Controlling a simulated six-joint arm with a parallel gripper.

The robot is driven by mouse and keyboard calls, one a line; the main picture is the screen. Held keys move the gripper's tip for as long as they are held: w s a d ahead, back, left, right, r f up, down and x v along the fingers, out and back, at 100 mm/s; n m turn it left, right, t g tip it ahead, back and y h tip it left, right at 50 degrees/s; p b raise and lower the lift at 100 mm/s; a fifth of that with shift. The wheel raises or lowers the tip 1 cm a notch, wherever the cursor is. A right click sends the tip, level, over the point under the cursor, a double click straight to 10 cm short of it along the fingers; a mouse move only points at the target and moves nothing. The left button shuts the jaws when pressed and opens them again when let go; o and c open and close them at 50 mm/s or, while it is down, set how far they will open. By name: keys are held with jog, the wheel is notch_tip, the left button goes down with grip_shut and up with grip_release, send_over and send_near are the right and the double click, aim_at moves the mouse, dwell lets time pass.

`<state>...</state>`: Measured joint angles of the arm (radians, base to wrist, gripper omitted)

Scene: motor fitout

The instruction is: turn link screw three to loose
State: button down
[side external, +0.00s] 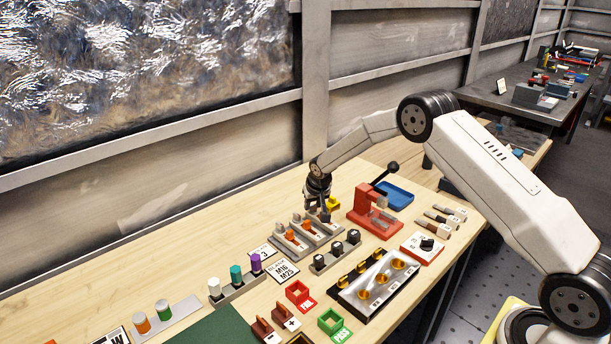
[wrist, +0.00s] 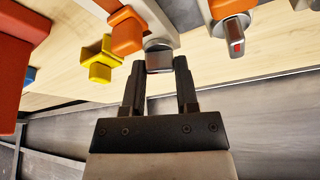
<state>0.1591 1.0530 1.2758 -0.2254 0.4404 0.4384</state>
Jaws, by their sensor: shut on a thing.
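My gripper (side external: 323,213) is lowered over the back end of the grey link block (side external: 303,240), which carries orange links (side external: 291,235). In the wrist view, my gripper (wrist: 159,78) has its two dark fingers on either side of a grey metal screw head (wrist: 159,60) and is shut on it. This screw is at the end of a grey bar with an orange link (wrist: 128,34). A second screw (wrist: 235,42) with a red mark stands free to the right. No number is readable on the gripped screw, and its mark is not visible.
A yellow part (wrist: 101,58) stands close beside the gripped screw. A red press (side external: 375,212) with a black-knobbed lever and a blue tray (side external: 394,195) are to the right. Black-capped pieces (side external: 336,249) stand in front.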

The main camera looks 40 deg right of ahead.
jog(key=shift+n+y, duration=0.8)
jog(key=shift+n, duration=1.7)
jog(key=shift+c, duration=1.8)
grip_release()
jog(key=shift+r+t, duration=0.1)
jog(key=shift+t, duration=0.2)
jog(key=shift+v, duration=3.75)
jog(key=shift+s+d, duration=0.1)
jog(key=shift+d, duration=0.05)
jog(key=shift+r, duration=0.1)
